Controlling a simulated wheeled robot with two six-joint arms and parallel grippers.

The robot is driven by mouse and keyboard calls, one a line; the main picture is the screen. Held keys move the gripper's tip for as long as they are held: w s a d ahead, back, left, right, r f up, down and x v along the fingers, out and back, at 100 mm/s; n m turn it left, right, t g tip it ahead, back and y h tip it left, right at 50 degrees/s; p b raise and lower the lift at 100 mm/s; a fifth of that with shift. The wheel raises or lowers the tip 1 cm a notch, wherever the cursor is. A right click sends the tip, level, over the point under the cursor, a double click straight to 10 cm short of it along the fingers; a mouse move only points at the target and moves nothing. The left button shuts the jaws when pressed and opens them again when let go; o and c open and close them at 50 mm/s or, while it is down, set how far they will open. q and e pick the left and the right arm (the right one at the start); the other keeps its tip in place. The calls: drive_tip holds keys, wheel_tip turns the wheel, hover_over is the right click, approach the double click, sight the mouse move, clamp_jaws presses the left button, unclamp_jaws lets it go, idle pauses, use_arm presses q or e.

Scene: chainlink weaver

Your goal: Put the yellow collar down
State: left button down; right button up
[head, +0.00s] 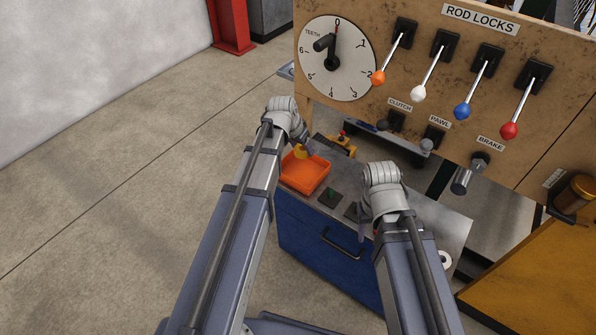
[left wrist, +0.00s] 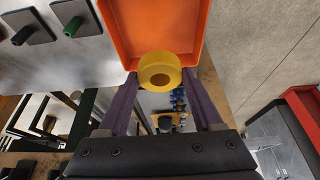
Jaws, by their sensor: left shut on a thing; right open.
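The yellow collar (left wrist: 160,62) is a short thick ring with a round hole. In the left wrist view it sits between the purple fingers of my left gripper (left wrist: 162,84), which is shut on it. It overlaps one edge of the orange tray (left wrist: 112,45). In the head view the collar (head: 300,153) shows just under my left gripper (head: 304,149), at the far side of the orange tray (head: 306,181). I cannot tell whether it touches the tray. My right gripper (head: 364,230) is open, pointing down over the bench's right part; its fingertips are largely hidden.
The grey bench top stands on a blue cabinet (head: 310,245). A green peg on a dark base (head: 330,196) stands right of the tray. A yellow part (head: 338,145) lies behind it. The lever panel (head: 385,100) rises behind; concrete floor is clear at left.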

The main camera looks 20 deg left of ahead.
sight(304, 172)
use_arm(q)
drive_tip(key=shift+f+b, duration=4.95)
drive_tip(key=shift+f, duration=0.05)
drive_tip(key=shift+f, duration=0.25)
drive_tip(key=shift+c, duration=0.2)
unclamp_jaws()
drive_tip(key=shift+r, duration=0.15)
drive_tip(key=p+v, duration=1.1)
drive_tip(key=v, duration=0.1)
drive_tip(key=s+d+g+y, duration=0.1)
drive_tip(key=s+d+g, duration=0.1)
drive_tip(key=s+d, duration=0.5)
drive_tip(key=s+d+f+g+y, duration=0.1)
drive_tip(key=s+d+g+y, duration=0.1)
drive_tip(key=s+d, duration=0.6)
drive_tip(key=s, duration=0.4)
drive_tip(key=shift+s+g, duration=0.15)
drive_tip(key=shift+g, duration=0.25)
